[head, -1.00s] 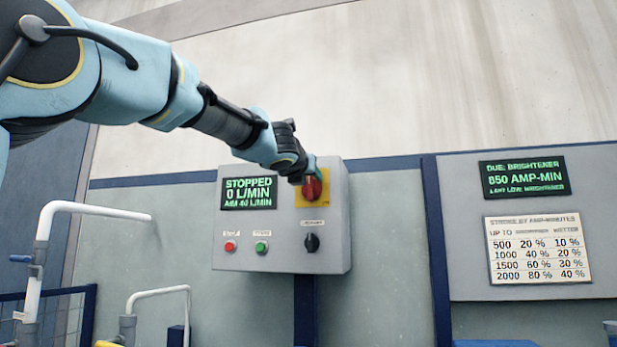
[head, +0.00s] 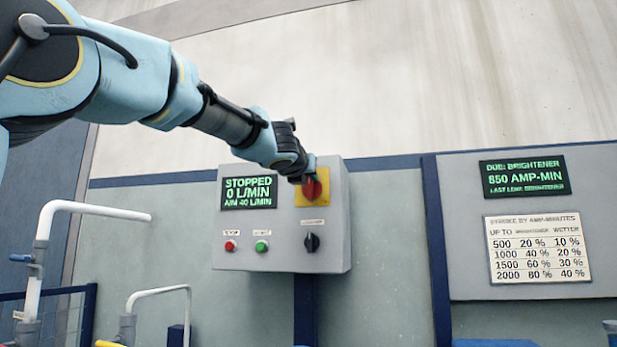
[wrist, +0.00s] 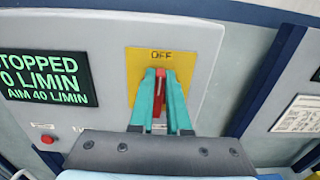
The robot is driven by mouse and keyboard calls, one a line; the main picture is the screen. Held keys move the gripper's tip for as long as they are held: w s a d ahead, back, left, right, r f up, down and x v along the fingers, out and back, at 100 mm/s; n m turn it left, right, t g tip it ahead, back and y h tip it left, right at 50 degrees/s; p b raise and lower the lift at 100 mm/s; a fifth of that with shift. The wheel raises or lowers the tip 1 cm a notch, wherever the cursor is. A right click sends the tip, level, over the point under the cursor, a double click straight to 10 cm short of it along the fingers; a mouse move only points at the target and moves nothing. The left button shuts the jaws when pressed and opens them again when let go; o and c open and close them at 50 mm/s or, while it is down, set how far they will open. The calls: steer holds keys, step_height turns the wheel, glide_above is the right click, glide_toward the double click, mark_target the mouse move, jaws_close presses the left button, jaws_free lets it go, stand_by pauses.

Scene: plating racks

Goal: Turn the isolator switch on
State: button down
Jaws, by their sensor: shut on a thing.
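The isolator switch (head: 313,189) is a red handle on a yellow plate (head: 326,198) at the upper right of a grey control box (head: 285,225). In the wrist view the red handle (wrist: 158,86) stands upright, in line with the label OFF at the plate's top. My gripper (wrist: 160,75) has teal fingers on either side of the handle and is shut on it. In the head view my gripper (head: 308,170) partly covers the handle and plate. The box's display (head: 249,193) reads STOPPED, 0 L/MIN, AIM 40 L/MIN.
Below are a red button (head: 229,246), a green button (head: 261,246) and a black knob (head: 312,243). A sign panel (head: 525,180) with a display and a table hangs at right. White pipes (head: 95,210) stand at lower left.

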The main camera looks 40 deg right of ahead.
mark_target(322, 189)
steer(key=shift+m, duration=0.3)
steer(key=m+p, duration=0.1)
steer(key=m, duration=0.3)
steer(key=s+d+f+m+p, duration=0.1)
steer(key=m, duration=0.3)
steer(key=s+m+p, duration=0.1)
steer(key=m+p, duration=0.1)
steer(key=m, duration=0.2)
steer(key=shift+d+f+m, duration=0.15)
steer(key=shift+f+m, duration=0.1)
steer(key=shift+m, duration=0.15)
steer(key=shift+s+f+m+p, duration=0.1)
steer(key=shift+f+m+p, duration=0.2)
steer(key=shift+m, duration=0.8)
steer(key=shift+f+m+p, duration=0.25)
steer(key=shift+m, duration=0.85)
steer(key=c, duration=0.9)
jaws_free()
